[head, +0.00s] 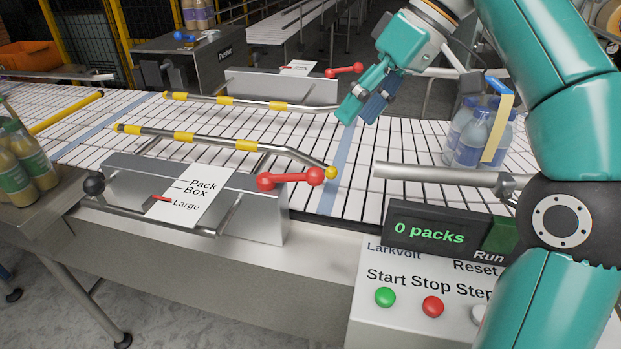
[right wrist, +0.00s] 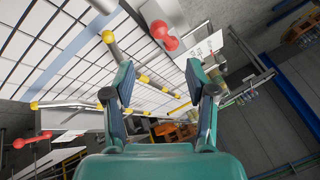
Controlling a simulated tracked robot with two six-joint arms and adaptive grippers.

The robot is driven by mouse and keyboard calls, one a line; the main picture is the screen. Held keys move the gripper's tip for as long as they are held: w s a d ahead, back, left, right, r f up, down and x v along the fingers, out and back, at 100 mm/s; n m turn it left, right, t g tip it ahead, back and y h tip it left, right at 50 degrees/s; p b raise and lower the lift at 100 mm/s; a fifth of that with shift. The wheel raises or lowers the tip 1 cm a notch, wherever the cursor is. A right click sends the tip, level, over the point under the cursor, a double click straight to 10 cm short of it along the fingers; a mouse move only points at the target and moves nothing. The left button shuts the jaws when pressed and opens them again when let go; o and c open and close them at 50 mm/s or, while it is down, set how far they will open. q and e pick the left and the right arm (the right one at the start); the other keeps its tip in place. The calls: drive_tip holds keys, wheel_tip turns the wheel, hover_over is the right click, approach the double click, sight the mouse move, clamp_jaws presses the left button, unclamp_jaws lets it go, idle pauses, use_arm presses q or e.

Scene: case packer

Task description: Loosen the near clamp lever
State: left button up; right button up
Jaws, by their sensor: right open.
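The near clamp lever (head: 290,179) is red with a ball at each end. My left gripper is not in view.
A second red lever (head: 344,70) stands on the far clamp block. Yellow-banded guide rails (head: 183,138) run along the white conveyor (head: 80,135). A bottle pack (head: 470,140) stands at right. A control box (head: 400,310) with buttons and a "0 packs" display (head: 430,232) is in front.

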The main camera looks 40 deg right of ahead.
sight(319, 170)
drive_tip(key=b+x, duration=0.2)
drive_tip(key=x, duration=0.4)
drive_tip(key=b+x, duration=0.1)
drive_tip(key=x, duration=0.6)
drive_tip(key=shift+s+f+b, duration=0.15)
drive_tip(key=shift+f+b, duration=0.15)
drive_tip(key=shift+b, duration=0.05)
clamp_jaws()
drive_tip(key=shift+a, duration=0.3)
drive_tip(key=shift+d, duration=0.25)
drive_tip(key=shift+a, duration=0.15)
